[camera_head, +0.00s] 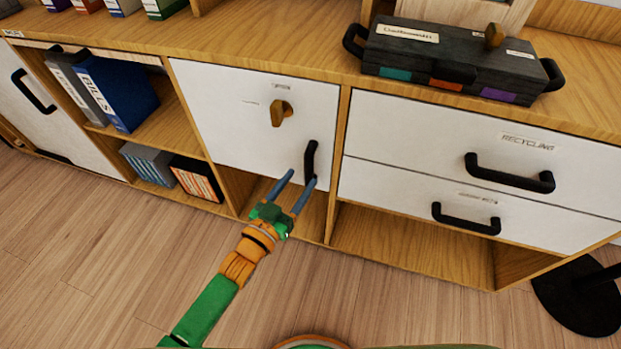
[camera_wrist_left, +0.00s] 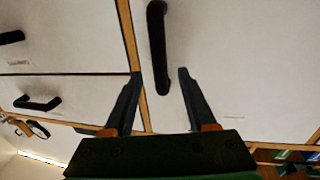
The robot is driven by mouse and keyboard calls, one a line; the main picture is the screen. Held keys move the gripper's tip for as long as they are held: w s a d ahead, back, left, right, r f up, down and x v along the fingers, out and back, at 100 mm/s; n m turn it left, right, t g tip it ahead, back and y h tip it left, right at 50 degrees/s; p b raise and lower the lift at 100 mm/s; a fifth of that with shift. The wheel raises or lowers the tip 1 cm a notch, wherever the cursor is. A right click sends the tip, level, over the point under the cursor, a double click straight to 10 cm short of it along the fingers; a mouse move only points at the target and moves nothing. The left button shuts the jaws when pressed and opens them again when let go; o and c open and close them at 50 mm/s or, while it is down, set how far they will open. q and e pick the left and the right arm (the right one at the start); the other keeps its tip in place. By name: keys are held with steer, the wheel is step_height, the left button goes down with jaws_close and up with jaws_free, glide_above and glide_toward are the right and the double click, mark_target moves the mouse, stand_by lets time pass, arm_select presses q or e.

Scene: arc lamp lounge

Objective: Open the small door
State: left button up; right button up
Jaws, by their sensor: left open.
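The small white door (camera_head: 225,120) in the middle of the wooden cabinet appears shut, flush with the front. It has a brass-coloured key or knob (camera_head: 280,113) and a black upright handle (camera_head: 311,160) near its right edge. My left gripper (camera_head: 302,178) is open and empty, its two blue fingers pointing at the handle's lower end. In the left wrist view the handle (camera_wrist_left: 157,45) shows between the two fingertips (camera_wrist_left: 160,72); whether it is within their depth I cannot tell. My right gripper is not in view.
White drawers (camera_head: 430,140) with black handles are right of the door. Open shelves with binders (camera_head: 120,90) are left. A dark toolbox (camera_head: 450,62) stands on top. A black round base (camera_head: 578,295) stands on the floor at right. The wooden floor (camera_head: 80,250) is otherwise clear.

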mark_target(307, 172)
arm_select(q)
steer(key=x, duration=0.3)
steer(key=shift+w+d+b, duration=0.1)
steer(key=shift+w+b, duration=0.15)
steer(key=shift+b, duration=0.1)
jaws_close()
stand_by(1.0)
